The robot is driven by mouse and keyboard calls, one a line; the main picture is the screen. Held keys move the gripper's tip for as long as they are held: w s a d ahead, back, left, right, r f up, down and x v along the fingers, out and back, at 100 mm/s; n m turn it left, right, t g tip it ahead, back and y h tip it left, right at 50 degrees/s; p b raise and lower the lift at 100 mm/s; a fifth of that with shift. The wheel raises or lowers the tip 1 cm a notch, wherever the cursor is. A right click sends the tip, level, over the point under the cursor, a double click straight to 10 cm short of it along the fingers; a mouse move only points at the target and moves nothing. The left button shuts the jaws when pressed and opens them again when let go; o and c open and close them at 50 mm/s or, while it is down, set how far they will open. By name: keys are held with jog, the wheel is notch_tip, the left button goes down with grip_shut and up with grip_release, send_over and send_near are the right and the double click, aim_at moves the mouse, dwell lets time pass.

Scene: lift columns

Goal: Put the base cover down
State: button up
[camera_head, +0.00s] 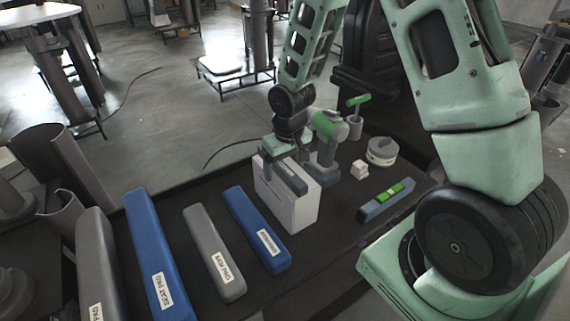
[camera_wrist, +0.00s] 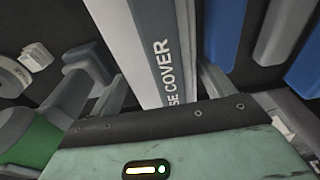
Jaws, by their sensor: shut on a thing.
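The base cover (camera_head: 297,207) is a pale grey-white box standing upright on or just above the dark tabletop, near the middle of the head view. In the wrist view my gripper (camera_wrist: 160,90) hides the near end. I cannot tell whether the underside touches the table.
Blue and grey pads lie left of the cover, the nearest a blue one (camera_head: 255,229). A green-and-grey drill (camera_head: 329,130) stands close behind it. A round tin (camera_head: 382,152), a small white block (camera_head: 360,169) and a green-marked level (camera_head: 386,201) are to the right on the dark table (camera_head: 335,215).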

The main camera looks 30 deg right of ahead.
jog(key=shift+f, duration=0.15)
jog(key=o, duration=1)
notch_tip(320, 180, up, 12)
jog(key=s, duration=0.1)
jog(key=s+a+r+n, duration=0.1)
jog(key=s+a+n, duration=0.1)
jog(key=s+a, duration=0.4)
jog(key=s+a+r+n+g, duration=0.1)
jog(key=s+a+n, duration=0.2)
jog(key=s+a, duration=0.3)
jog(key=s+a+r+n, duration=0.1)
jog(key=s+a+n, duration=0.1)
jog(key=s+a, duration=0.4)
jog(key=shift+s+a+r+n+y, duration=0.1)
jog(key=shift+s+n+y, duration=0.1)
jog(key=shift+s, duration=1.05)
jog(key=shift+s+a+r+n+y, duration=0.1)
jog(key=shift+s+n, duration=0.1)
jog(key=shift+s, duration=1)
